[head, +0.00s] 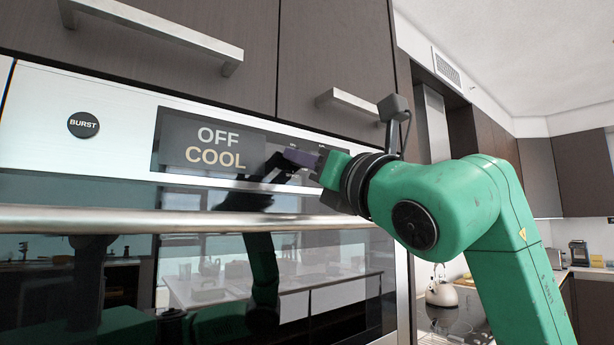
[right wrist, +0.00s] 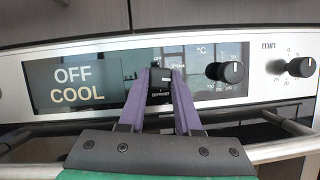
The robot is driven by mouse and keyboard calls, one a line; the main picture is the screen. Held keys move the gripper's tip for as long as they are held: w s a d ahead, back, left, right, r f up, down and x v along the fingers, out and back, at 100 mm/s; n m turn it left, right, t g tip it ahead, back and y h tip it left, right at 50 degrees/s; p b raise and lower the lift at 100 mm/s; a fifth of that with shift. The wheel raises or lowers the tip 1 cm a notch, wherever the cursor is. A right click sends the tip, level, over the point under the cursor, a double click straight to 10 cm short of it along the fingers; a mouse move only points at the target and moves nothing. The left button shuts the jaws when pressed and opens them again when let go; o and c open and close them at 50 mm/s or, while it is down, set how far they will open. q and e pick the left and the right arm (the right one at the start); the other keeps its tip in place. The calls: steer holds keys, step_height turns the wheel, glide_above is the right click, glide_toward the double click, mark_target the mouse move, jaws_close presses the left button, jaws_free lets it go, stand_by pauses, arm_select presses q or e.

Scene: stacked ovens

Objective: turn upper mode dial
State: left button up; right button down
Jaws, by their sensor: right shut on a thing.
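The upper oven's mode dial (right wrist: 160,78) is a black knob on the control panel, between the display and a second knob. My right gripper (right wrist: 161,82) has its purple fingers on both sides of the dial and is shut on it. In the head view my right gripper (head: 297,160) reaches the panel from the right; its fingers and wrist largely hide the dial there. The display (head: 210,145) reads OFF and COOL. Marks around the dial are small; DEFROST shows below it. My left gripper is not in view.
A temperature knob (right wrist: 226,72) marked °C and a min knob (right wrist: 300,67) sit right of the dial. A round BURST button (head: 83,125) is at the panel's left. The oven door handle (head: 120,219) runs below. Cabinets with a handle (head: 345,101) are above.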

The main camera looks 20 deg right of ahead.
steer(key=shift+a+m+h+b, duration=0.1)
steer(key=shift+m+h+b, duration=0.25)
steer(key=shift+m+h, duration=0.75)
steer(key=shift+m+h+b, duration=0.35)
steer(key=shift+m+h, duration=0.15)
steer(key=shift+m, duration=1.1)
steer(key=c, duration=0.6)
jaws_free()
steer(key=b+v, duration=0.5)
steer(key=v, duration=0.9)
steer(key=shift+s+f, duration=0.15)
steer(key=shift+s, duration=0.1)
